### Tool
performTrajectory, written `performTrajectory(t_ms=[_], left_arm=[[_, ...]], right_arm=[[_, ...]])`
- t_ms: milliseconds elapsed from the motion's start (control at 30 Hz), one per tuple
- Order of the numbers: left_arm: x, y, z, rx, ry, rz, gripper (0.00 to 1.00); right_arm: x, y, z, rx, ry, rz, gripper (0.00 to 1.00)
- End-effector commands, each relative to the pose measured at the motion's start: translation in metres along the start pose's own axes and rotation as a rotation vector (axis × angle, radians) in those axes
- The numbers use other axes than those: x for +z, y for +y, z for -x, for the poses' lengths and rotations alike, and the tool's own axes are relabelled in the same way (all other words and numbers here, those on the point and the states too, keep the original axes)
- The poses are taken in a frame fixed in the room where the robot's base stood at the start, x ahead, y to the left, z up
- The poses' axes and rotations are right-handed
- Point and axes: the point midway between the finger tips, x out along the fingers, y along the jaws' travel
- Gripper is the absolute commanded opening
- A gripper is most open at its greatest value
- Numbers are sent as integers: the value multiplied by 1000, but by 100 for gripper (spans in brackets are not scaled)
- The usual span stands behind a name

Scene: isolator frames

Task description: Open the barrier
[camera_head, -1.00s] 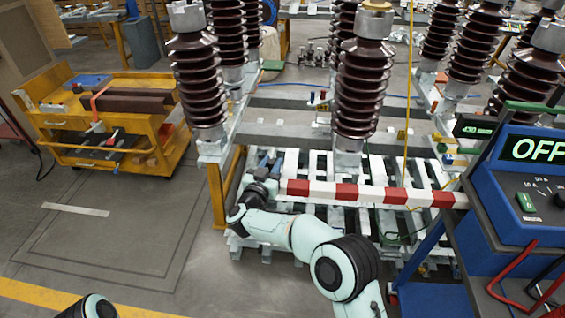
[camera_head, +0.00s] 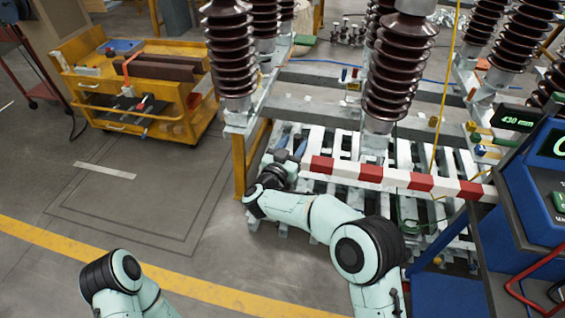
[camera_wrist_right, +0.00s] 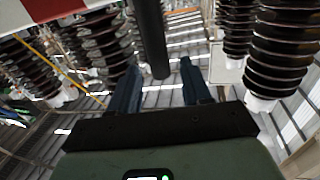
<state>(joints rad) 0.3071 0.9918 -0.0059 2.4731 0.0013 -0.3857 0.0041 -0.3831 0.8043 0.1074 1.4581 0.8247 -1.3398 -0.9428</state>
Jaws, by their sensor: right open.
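The barrier (camera_head: 395,178) is a red and white striped bar, lying roughly level across the front of the pallet-like white slats. Its left end is beside my right gripper (camera_head: 291,150); its right end meets the blue cabinet. In the right wrist view, a striped piece of the barrier (camera_wrist_right: 58,8) crosses the top left corner. My right gripper (camera_wrist_right: 160,68) is open there, with a dark upright rod (camera_wrist_right: 152,38) showing between its two blue fingers. I cannot tell whether the fingers touch the rod. My left arm shows at the bottom left, but its gripper is out of view.
Tall brown ribbed insulators (camera_head: 400,68) stand behind the barrier. A blue cabinet (camera_head: 535,195) with a display reading 430 mm is close on the right. A yellow cart (camera_head: 135,95) stands at the left. The floor between cart and frame is clear.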

Motion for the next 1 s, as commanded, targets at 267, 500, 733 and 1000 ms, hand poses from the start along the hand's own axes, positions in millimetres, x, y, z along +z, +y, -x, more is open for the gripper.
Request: performTrajectory(t_ms=[267,500,733,1000], left_arm=[[1,-4,-9,-1,-3,1,43],[1,-5,-12,-1,-4,2,43],[1,-5,-12,-1,-4,2,43],[1,-5,-12,-1,-4,1,43]], right_arm=[[1,-1,65,-5,-1,-1,48],[1,0,97,-1,-1,-1,48],[0,0,102,0,-1,-2,48],[0,0,102,0,-1,-1,48]])
